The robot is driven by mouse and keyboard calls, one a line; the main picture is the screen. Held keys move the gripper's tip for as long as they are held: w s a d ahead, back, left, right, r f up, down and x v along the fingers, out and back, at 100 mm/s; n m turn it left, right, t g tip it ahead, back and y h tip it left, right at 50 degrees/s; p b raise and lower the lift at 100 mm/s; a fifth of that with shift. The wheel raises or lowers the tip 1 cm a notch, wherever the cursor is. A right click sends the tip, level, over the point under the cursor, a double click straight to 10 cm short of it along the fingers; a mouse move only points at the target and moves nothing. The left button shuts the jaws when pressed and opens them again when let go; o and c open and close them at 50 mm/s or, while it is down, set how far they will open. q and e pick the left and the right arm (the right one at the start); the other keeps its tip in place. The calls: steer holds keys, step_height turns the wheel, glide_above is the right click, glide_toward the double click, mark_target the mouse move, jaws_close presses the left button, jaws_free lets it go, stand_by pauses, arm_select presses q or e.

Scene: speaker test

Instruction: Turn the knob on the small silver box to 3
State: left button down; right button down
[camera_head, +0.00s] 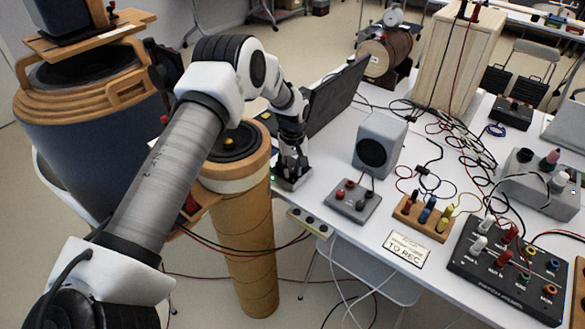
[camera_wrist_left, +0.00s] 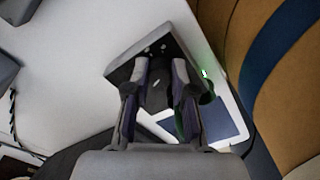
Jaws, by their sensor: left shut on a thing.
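The small silver box (camera_head: 294,184) sits on the white table near its left edge, beside the tan cylinder, with a small green light at its side. My left gripper (camera_head: 291,164) comes down over it from above. In the left wrist view, the gripper (camera_wrist_left: 165,72) is shut on the dark knob (camera_wrist_left: 157,93), with one finger on each side. The box's grey top (camera_wrist_left: 133,68) shows around the fingertips. A short white mark shows on the knob, but the scale numbers cannot be read. My right gripper is not in view.
A tan cylinder (camera_head: 248,245) with a black speaker top stands close left of the box. A dark laptop-like panel (camera_head: 335,98) stands behind. A grey speaker (camera_head: 379,146) and a terminal box (camera_head: 352,201) are to the right. Cables and a control panel (camera_head: 505,270) lie further right.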

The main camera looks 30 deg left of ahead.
mark_target(293, 170)
arm_select(q)
steer(key=shift+s+f+m, duration=0.1)
steer(key=shift+m, duration=0.5)
steer(key=c, duration=1)
jaws_free()
step_height(293, 170, up, 12)
